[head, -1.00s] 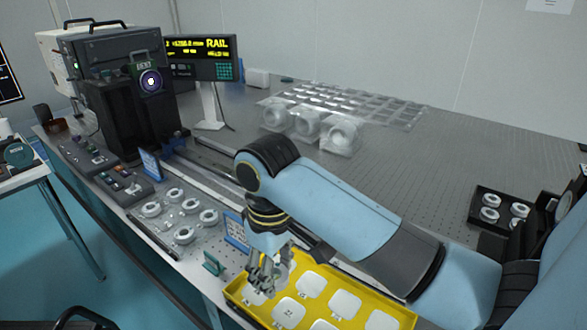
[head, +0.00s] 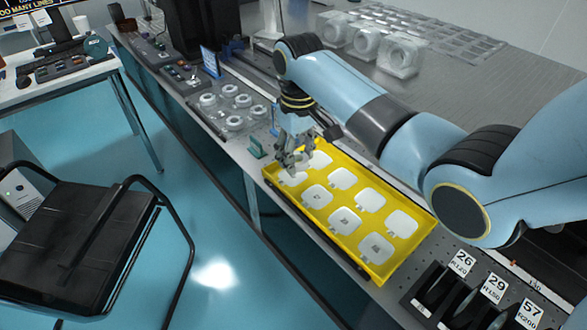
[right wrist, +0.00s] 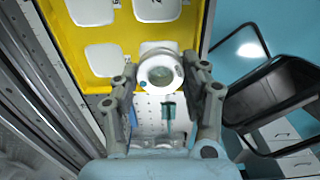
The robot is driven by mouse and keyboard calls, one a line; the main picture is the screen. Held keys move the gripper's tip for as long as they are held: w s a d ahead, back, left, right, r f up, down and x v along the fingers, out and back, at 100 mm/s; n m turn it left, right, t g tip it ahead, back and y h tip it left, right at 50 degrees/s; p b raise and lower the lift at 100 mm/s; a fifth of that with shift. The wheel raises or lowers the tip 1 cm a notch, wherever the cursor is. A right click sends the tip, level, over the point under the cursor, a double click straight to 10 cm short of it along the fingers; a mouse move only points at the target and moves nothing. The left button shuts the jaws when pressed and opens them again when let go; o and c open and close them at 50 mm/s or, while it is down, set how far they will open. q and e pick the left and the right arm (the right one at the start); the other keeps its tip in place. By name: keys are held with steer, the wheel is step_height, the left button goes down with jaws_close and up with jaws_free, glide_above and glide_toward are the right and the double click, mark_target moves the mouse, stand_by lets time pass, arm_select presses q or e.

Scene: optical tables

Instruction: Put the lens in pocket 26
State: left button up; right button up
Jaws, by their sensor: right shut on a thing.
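My right gripper (head: 292,165) is over the far left corner of the yellow tray. In the head view the lens is too small to make out between the fingers. Pocket 26 (head: 428,292) is a black slot at the lower right, with the white label 26 (head: 463,261) behind it. My left gripper is not in view.
The yellow tray (head: 330,222) holds several white pads. Slots labelled 29 (head: 493,287) and 57 (head: 529,315) are beside pocket 26. Ring mounts (head: 228,92) lie left of my right arm, with a green stand (head: 256,148) nearer. A black chair (head: 75,240) stands on the floor.

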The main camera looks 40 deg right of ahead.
steer(key=shift+w+f, duration=0.55)
steer(key=shift+w, duration=0.35)
step_height(320, 180, down, 3)
steer(key=shift+f, duration=0.15)
steer(key=shift+f+b, duration=0.3)
steer(key=shift+f, duration=0.05)
steer(key=shift+f, duration=0.1)
steer(key=o, duration=0.8)
steer(key=shift+o, duration=0.2)
